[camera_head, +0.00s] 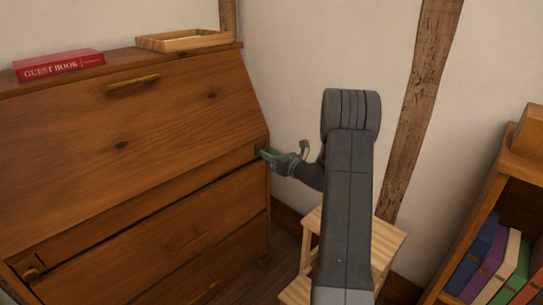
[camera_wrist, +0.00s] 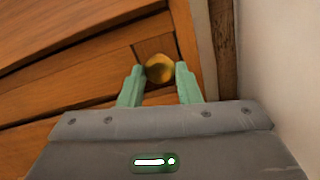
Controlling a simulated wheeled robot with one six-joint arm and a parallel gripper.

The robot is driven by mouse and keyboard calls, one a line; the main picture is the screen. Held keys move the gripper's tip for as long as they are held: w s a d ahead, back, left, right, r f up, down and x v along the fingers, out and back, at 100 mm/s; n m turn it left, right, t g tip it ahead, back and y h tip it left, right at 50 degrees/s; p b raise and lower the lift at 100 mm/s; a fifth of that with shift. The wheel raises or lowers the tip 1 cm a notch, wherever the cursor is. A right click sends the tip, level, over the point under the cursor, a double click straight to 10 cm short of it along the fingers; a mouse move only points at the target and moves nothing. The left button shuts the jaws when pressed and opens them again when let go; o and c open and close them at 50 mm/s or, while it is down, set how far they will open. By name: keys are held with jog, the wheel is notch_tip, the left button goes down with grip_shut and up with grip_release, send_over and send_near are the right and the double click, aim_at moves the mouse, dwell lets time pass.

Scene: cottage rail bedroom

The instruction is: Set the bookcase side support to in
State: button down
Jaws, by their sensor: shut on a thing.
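The wooden bureau (camera_head: 130,120) stands at the left with its slanted front closed. The bookcase side support (camera_wrist: 153,45) shows in the wrist view as a small wooden end at the bureau's right edge, with a round brass knob (camera_wrist: 159,68) on it. My gripper (camera_head: 266,154) is at that right edge, below the slanted front. In the wrist view its green fingers (camera_wrist: 159,72) are shut on the knob, one on each side. In the head view my gripper hides the knob, and I cannot tell how far the support stands out.
The other support's knob (camera_head: 32,272) is at the bureau's lower left. A red guest book (camera_head: 60,65) and a wooden tray (camera_head: 185,40) lie on top. A wooden step stool (camera_head: 390,240) stands below my arm. A bookcase (camera_head: 480,220) is at the right; the wall is close behind.

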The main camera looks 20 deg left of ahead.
jog(key=c, duration=1.1)
grip_release()
jog(key=shift+w+a, duration=0.1)
jog(key=shift+a, duration=0.2)
jog(key=shift+o, duration=0.2)
jog(key=shift+d, duration=0.1)
jog(key=p+v, duration=0.2)
jog(key=v, duration=1.1)
jog(key=shift+d, duration=0.35)
jog(key=shift+r, duration=0.1)
jog(key=b+x, duration=0.2)
jog(key=x, duration=1)
jog(key=shift+a, duration=0.2)
